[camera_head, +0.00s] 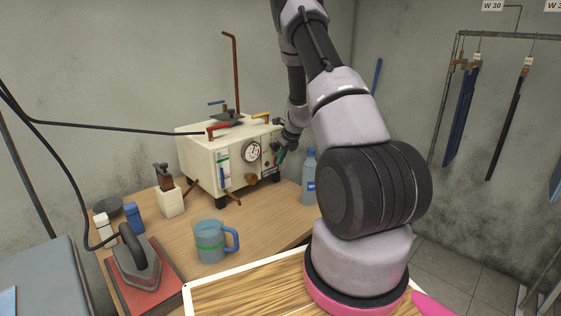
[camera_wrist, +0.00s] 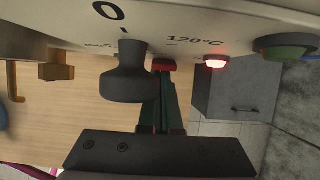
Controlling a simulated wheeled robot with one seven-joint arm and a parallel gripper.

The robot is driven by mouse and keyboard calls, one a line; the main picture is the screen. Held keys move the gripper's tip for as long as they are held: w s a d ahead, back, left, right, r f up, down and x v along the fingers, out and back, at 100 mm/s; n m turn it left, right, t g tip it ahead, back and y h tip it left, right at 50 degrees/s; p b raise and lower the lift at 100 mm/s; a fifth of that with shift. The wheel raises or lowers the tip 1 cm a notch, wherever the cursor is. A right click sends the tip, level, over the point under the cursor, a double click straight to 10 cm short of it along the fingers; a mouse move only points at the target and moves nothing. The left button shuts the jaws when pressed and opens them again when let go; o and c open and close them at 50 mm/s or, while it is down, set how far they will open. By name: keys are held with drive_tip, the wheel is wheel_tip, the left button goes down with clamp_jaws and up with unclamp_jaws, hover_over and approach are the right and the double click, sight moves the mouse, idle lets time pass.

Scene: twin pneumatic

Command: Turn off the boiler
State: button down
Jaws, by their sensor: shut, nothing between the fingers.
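The boiler (camera_head: 205,160) is a cream box with a round gauge on its front, standing on the wooden table. In the wrist view its front panel (camera_wrist: 220,18) carries a dark knob (camera_wrist: 130,82) below a "0" mark, a "120°C" label, a glowing red lamp (camera_wrist: 215,62) and a dark green round part (camera_wrist: 287,47). My gripper (camera_head: 280,157) is at the right end of the boiler's front. In the wrist view the gripper (camera_wrist: 164,82) is shut and empty, just right of the knob. A small red part (camera_wrist: 164,65) shows at its tips; whether they touch it is unclear.
An iron (camera_head: 136,262) on a red mat, a blue mug (camera_head: 210,242) and a plastic bottle (camera_head: 309,178) stand on the table (camera_head: 270,215). A black hose (camera_head: 120,126) runs to the boiler from the left. Tools hang from a rack (camera_head: 500,35) at right.

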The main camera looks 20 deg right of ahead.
drive_tip(key=v, duration=1)
drive_tip(key=shift+s+r, duration=0.2)
drive_tip(key=shift+r, duration=0.15)
